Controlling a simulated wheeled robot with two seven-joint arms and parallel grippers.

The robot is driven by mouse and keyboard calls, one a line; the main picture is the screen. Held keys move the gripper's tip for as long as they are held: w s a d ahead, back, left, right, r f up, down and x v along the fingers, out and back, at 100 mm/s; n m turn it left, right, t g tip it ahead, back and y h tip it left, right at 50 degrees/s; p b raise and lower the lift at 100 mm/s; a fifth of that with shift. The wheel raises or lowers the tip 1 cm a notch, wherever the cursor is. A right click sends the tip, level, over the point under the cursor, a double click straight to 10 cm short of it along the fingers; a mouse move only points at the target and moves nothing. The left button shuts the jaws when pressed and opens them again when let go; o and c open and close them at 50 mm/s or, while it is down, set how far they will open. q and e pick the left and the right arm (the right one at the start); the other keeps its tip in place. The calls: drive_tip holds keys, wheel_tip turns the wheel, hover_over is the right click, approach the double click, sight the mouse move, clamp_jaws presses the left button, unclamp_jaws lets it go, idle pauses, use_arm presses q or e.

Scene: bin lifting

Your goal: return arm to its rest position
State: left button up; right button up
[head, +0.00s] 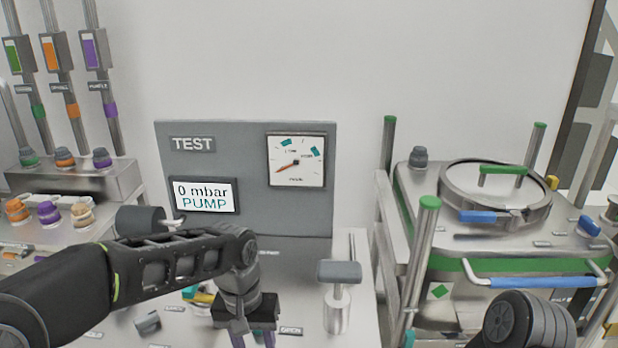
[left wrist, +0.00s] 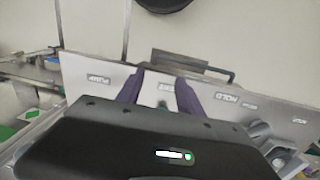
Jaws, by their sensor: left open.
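My left arm comes in from the left in the head view, bent at the elbow. Its left gripper (head: 253,338) points down over the front of the test bench, with its two fingers apart. The left wrist view shows the same gripper (left wrist: 160,78) open, with dark fingers either side of a label on a grey panel (left wrist: 215,98). I see nothing held between them. Part of my right arm shows at the lower right of the head view; its gripper is out of view.
The TEST board (head: 245,225) stands behind, its display (head: 204,195) reading "0 mbar PUMP", beside a gauge (head: 296,161). A grey T-handle (head: 340,272) rises right of my left gripper. A lidded steel vessel (head: 495,192) stands right; coloured knobs (head: 48,212) sit left.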

use_arm(q)
drive_tip(key=s+d+f+n+h+b, duration=0.1)
drive_tip(key=s+d+f+h+b, duration=0.35)
drive_tip(key=f, duration=1.25)
drive_tip(key=s+a+f+y+b, duration=0.15)
drive_tip(key=s+f, duration=0.55)
drive_tip(key=f, duration=1.1)
drive_tip(key=s+f+n+b, duration=0.1)
drive_tip(key=s+f+b, duration=0.1)
drive_tip(key=s+f, duration=0.3)
drive_tip(key=shift+s+f+n+t, duration=0.35)
drive_tip(key=shift+s+n+t, duration=0.05)
drive_tip(key=shift+s, duration=0.75)
